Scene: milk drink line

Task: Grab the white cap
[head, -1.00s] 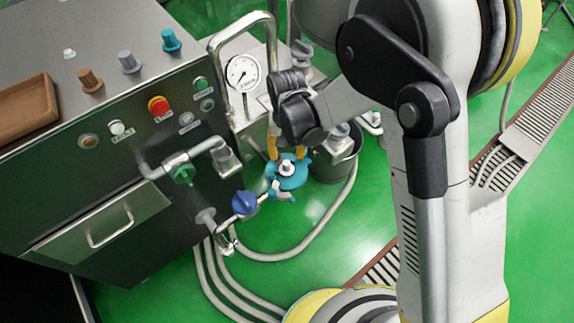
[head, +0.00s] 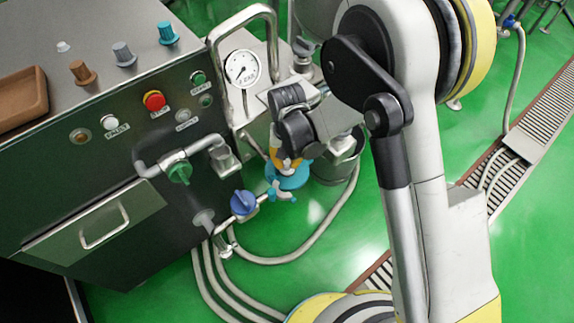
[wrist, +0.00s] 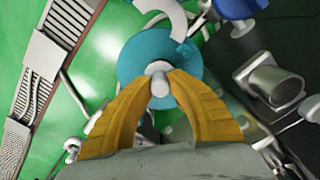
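The white cap (wrist: 158,74) is a small round-headed piece above the middle of a blue round body (wrist: 132,55) in the wrist view. My gripper (wrist: 160,83) has two yellow curved fingers, one on each side of the cap. Their tips come together against its sides, so the gripper looks shut on it. In the head view my gripper (head: 288,165) is low over the blue body (head: 290,179), and my wrist hides the cap.
A steel cabinet (head: 100,210) with knobs and buttons stands on the left. A blue valve handle (head: 243,203) is left of the blue body. A pressure gauge (head: 242,69) and bent pipe (head: 213,60) stand behind. A grey bucket (head: 336,168) is close on the right.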

